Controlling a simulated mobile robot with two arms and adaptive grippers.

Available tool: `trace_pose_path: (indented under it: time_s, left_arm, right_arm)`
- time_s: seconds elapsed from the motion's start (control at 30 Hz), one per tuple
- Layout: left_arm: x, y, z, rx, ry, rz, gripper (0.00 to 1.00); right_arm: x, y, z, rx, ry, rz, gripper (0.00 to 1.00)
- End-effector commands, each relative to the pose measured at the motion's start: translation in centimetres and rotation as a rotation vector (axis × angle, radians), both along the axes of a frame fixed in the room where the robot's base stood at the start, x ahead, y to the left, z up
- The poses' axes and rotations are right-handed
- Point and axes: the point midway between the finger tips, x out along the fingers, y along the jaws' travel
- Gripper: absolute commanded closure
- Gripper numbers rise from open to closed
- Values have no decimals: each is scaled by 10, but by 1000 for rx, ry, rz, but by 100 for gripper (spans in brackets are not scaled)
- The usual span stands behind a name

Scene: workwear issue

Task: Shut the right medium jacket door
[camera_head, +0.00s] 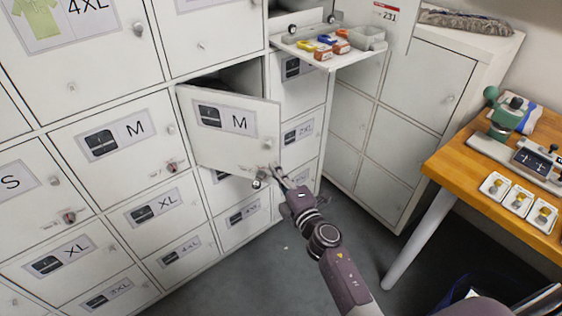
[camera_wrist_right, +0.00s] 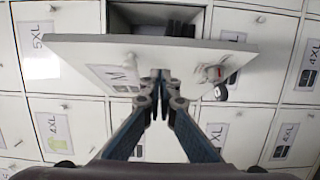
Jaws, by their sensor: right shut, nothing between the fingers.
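The right medium jacket door (camera_head: 222,130), white with a jacket picture and an M label, stands partly open in the head view. Its compartment (camera_head: 243,76) shows dark above it. The door also shows from above in the wrist view (camera_wrist_right: 215,54), with the open compartment (camera_wrist_right: 152,17) behind it. My right gripper (camera_head: 275,174) is shut and empty at the lower right corner of the door. In the wrist view its fingertips (camera_wrist_right: 160,76) are at the door's face; I cannot tell whether they touch. My left gripper is not in view.
Another M door (camera_head: 112,134) to the left is closed. A shelf (camera_head: 345,58) with small coloured boxes juts out above right. A wooden table (camera_head: 450,165) with devices and small trays stands at the right. Grey floor (camera_head: 300,270) is free between lockers and table.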

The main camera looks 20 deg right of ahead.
Motion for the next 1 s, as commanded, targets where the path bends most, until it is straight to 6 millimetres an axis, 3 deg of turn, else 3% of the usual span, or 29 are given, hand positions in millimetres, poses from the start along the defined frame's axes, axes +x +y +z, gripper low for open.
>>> trace_pose_path:
  time_s: [0.23,1.0]
  left_arm:
    - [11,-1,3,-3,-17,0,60]
    - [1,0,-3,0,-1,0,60]
  right_arm:
    - [22,-21,-1,-2,2,-4,100]
    - [33,-33,-2,-6,1,40,100]
